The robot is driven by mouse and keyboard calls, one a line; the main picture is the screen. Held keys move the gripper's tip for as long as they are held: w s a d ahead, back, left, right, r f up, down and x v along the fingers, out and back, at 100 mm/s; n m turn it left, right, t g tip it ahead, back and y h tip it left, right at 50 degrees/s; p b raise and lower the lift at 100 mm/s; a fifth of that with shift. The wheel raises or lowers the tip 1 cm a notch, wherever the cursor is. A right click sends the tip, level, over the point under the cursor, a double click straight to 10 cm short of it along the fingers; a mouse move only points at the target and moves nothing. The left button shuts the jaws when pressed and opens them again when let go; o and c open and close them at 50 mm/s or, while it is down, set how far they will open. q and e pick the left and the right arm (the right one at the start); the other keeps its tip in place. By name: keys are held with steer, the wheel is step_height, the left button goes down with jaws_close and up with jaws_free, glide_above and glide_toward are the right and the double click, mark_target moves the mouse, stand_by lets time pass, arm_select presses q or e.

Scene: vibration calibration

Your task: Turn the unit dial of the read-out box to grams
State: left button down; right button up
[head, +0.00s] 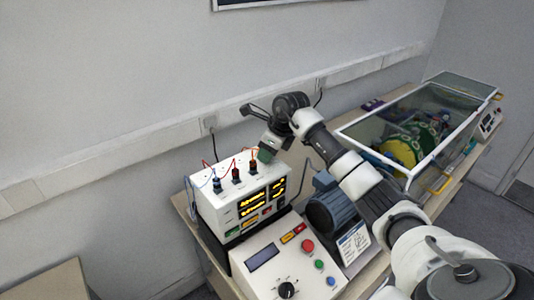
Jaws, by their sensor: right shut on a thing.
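The read-out box (218,211) is a white box with lit amber displays (252,204) on its front and cabled plugs on top. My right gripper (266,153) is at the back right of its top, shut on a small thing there. The gripper covers that thing, so I cannot tell whether it is the unit dial or a plug. No dial marking or grams label is readable on the box. My left gripper is not in view.
In front stands a white control box with a black knob (287,290) and a red button (307,246). A blue-grey motor (333,211) stands right of it, under my arm. A clear-lidded case (403,118) stands at the back right. The wall is close behind.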

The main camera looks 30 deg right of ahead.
steer(key=m+h+b, duration=0.1)
steer(key=m, duration=0.2)
steer(key=m+t+h+b, duration=0.1)
steer(key=m, duration=0.3)
steer(key=shift+a+h+b, duration=0.2)
steer(key=shift+h+b, duration=0.1)
steer(key=shift+b, duration=0.05)
steer(key=m+h+b, duration=0.1)
steer(key=m, duration=0.2)
steer(key=shift+a+m, duration=0.1)
steer(key=shift+m, duration=0.3)
steer(key=shift+r+m+g+h+b, duration=0.1)
steer(key=shift+m+g+h+b, duration=0.5)
steer(key=shift+m, duration=1)
steer(key=shift+m+h, duration=0.3)
steer(key=o, duration=0.9)
steer(key=shift+b, duration=0.3)
steer(key=shift+a, duration=0.1)
